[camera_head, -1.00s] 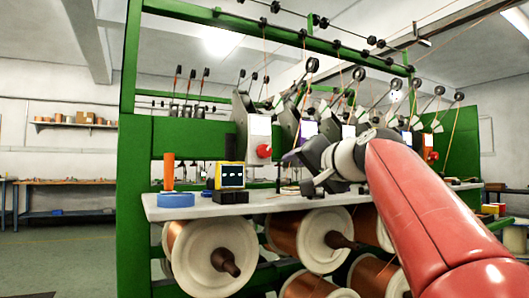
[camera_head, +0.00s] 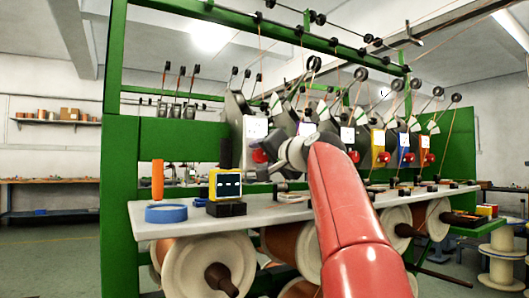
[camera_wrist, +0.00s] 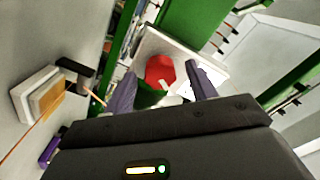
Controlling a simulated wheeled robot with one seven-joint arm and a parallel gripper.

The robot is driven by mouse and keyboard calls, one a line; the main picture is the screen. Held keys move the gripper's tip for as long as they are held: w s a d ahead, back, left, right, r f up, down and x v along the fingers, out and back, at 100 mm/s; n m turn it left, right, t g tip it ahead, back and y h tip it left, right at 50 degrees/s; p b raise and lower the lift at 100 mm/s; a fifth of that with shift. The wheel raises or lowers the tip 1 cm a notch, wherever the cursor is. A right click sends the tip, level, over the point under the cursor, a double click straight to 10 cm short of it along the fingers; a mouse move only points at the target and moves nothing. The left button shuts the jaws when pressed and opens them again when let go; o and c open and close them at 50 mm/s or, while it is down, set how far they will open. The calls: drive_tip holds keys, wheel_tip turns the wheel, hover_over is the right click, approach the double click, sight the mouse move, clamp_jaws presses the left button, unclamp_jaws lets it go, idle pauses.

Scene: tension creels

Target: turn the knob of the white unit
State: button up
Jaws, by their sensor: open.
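The white unit (camera_head: 257,127) stands at the left end of the row of units on the green frame, with a red knob (camera_head: 259,156) low on its front. In the wrist view the red knob (camera_wrist: 159,70) shows in front of the white face (camera_wrist: 181,48), with a small pale mark at its lower edge. My gripper (camera_head: 260,176) is close in front of the unit, at about the knob's height or slightly below. In the wrist view my gripper (camera_wrist: 162,82) is open, its fingers to either side of the knob in the picture. I cannot tell any contact.
On the shelf (camera_head: 245,225) left of my gripper are a small yellow-framed display (camera_head: 227,184), a blue ring (camera_head: 173,213) and an orange cylinder (camera_head: 157,181). More units with red knobs, including a yellow one (camera_head: 378,148), stand to the right. Copper spools (camera_head: 210,268) hang below.

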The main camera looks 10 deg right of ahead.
drive_tip(key=shift+w+a, duration=0.1)
drive_tip(key=shift+w, duration=0.1)
drive_tip(key=c, duration=1)
drive_tip(key=shift+n, duration=1.3)
drive_tip(key=o, duration=1)
